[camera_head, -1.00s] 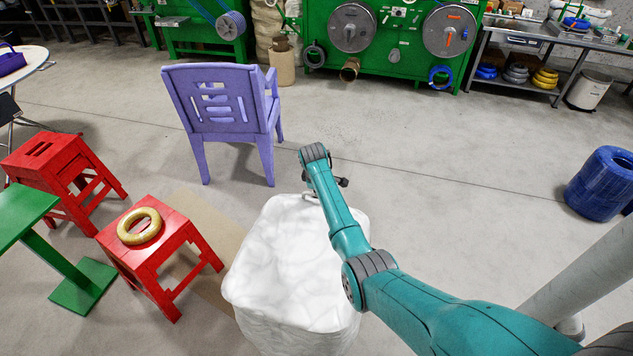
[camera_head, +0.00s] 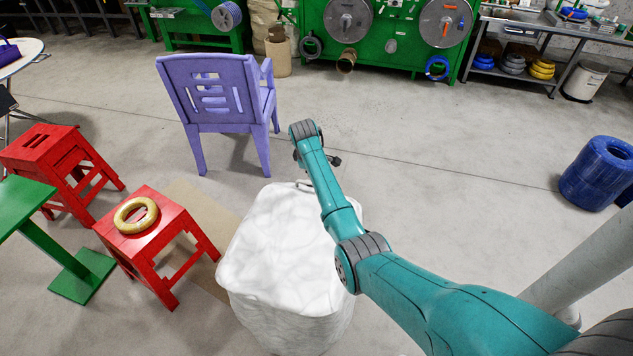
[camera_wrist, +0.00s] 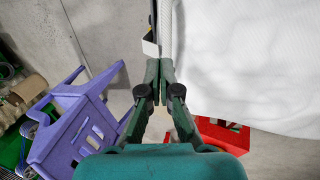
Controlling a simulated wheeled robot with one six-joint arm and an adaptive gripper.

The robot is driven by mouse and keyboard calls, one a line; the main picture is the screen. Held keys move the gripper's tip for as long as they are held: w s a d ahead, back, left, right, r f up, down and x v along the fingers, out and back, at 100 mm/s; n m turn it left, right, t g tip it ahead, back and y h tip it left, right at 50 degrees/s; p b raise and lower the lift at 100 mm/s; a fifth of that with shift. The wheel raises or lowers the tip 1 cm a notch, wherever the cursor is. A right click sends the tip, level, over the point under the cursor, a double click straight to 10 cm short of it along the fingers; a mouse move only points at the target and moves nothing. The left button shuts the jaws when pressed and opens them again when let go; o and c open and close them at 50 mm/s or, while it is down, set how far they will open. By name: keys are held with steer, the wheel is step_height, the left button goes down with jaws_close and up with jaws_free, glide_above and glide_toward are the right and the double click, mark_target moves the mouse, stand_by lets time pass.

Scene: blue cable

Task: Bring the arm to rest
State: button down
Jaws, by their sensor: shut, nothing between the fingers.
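My gripper (camera_wrist: 160,72) shows in the wrist view with its two green fingers together and nothing between them. In the head view my teal arm reaches out from the lower right, and its end is by the far edge of a white-covered block (camera_head: 275,245). The gripper itself is mostly hidden behind the arm there. In the wrist view the white cover (camera_wrist: 250,60) fills the upper right, beside the fingers. I cannot tell whether they touch it.
A purple chair (camera_head: 215,105) stands beyond the white block. Red stools (camera_head: 160,235) and a green table (camera_head: 20,205) are at the left; one stool holds a yellow coil (camera_head: 135,214). A blue coil stack (camera_head: 597,173) stands at the right. Floor between is clear.

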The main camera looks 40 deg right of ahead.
steer(key=w+v, duration=0.1)
steer(key=v, duration=0.7)
steer(key=shift+d+r, duration=0.3)
steer(key=shift+r, duration=0.25)
steer(key=shift+s, duration=0.25)
